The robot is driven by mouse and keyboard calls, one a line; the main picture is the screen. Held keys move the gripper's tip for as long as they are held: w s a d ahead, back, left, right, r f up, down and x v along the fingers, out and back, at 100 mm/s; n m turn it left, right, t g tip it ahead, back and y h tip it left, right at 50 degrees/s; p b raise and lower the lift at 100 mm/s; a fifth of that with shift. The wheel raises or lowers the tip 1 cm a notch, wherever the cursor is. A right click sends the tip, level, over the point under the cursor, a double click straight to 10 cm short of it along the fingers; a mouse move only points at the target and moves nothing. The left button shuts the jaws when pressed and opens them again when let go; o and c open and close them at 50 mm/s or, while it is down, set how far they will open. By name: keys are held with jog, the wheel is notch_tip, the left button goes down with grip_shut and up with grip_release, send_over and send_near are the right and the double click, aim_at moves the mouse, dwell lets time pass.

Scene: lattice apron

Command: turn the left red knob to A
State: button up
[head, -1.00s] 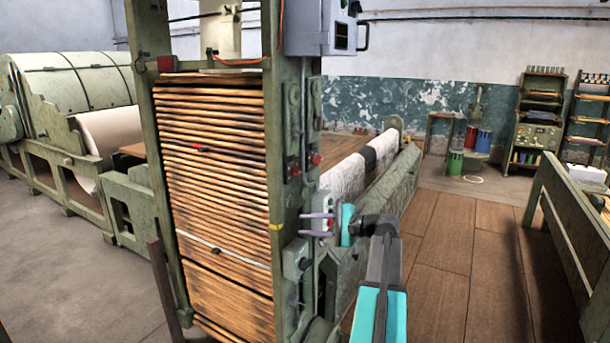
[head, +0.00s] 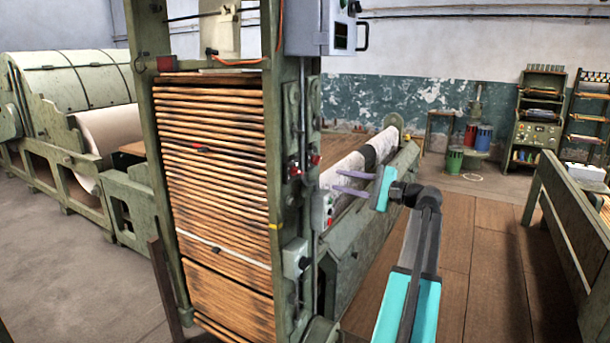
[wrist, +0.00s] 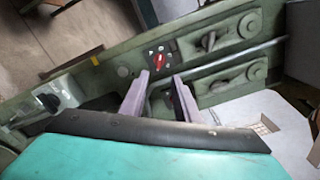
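The left red knob (head: 295,169) is on the near face of the green post in the head view. A second red knob (head: 315,160) is to its right, on the side. In the wrist view, a red knob (wrist: 158,60) on a dark plate with small pale marks shows just beyond the fingertips; its letters are too small to read. A second dark plate is partly hidden by the right finger. My gripper (head: 335,180) has purple fingers, parted and empty, right of the post and apart from the left knob. The fingers also show in the wrist view (wrist: 160,78).
A pale box (head: 325,209) with red parts sits on the post below my fingers, and a pale box with a black knob (head: 296,258) is lower. Lever handles (wrist: 208,40) lie beyond the knob. A grey cabinet (head: 322,32) hangs above. Wooden floor at right is clear.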

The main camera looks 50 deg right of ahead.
aim_at(300, 173)
jog(key=p+x, duration=0.3)
jog(key=x, duration=1)
jog(key=shift+w, duration=0.2)
grip_shut()
jog(key=shift+a, duration=0.45)
jog(key=shift+d, duration=0.35)
